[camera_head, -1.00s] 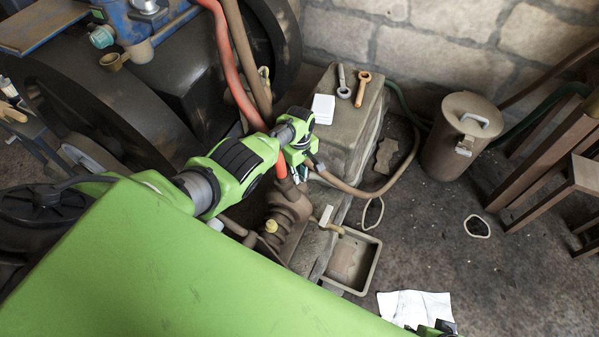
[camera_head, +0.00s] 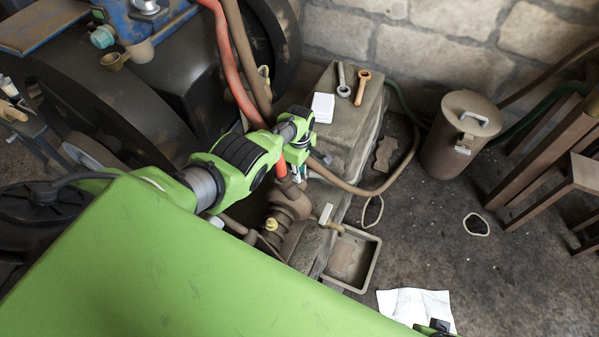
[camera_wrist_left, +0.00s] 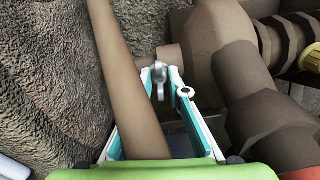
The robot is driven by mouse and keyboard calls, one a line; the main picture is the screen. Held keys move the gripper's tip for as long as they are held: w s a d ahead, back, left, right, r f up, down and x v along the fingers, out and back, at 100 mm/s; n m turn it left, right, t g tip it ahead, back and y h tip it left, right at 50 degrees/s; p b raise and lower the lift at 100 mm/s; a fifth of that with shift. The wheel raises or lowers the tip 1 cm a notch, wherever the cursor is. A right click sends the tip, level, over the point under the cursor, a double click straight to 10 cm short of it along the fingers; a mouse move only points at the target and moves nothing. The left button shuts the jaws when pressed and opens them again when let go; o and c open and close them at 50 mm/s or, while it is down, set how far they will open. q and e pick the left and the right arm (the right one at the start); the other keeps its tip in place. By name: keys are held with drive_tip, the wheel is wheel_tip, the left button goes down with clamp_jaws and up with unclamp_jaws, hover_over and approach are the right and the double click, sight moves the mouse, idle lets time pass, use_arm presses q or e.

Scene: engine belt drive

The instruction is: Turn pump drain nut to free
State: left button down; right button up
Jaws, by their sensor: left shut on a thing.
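The brown pump (camera_head: 287,208) stands low beside the engine, with a yellow cap (camera_head: 271,225) on its side. My left gripper (camera_head: 297,175) reaches down to its upper end, next to the orange hose. In the left wrist view, the teal and white fingers (camera_wrist_left: 163,78) are closed around a small end piece at the brown pump body (camera_wrist_left: 221,42), which I take as the pump drain nut (camera_wrist_left: 169,54). The fingertips hide much of it. A brown hose (camera_wrist_left: 124,80) crosses in front of the left finger.
An orange hose (camera_head: 234,72) hangs down to the pump. A tray (camera_head: 352,258) lies on the floor below the pump. White paper (camera_head: 412,305) lies right. A bin (camera_head: 460,135) stands behind.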

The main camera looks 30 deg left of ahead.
use_arm(q)
drive_tip(key=shift+a, duration=0.1)
drive_tip(key=c, duration=1.9)
unclamp_jaws()
drive_tip(key=shift+f, duration=0.1)
drive_tip(key=shift+s, duration=0.25)
drive_tip(key=shift+w+r, duration=0.2)
drive_tip(key=shift+r, duration=1.9)
drive_tip(key=shift+w+r, duration=0.15)
drive_tip(key=shift+r, duration=1.9)
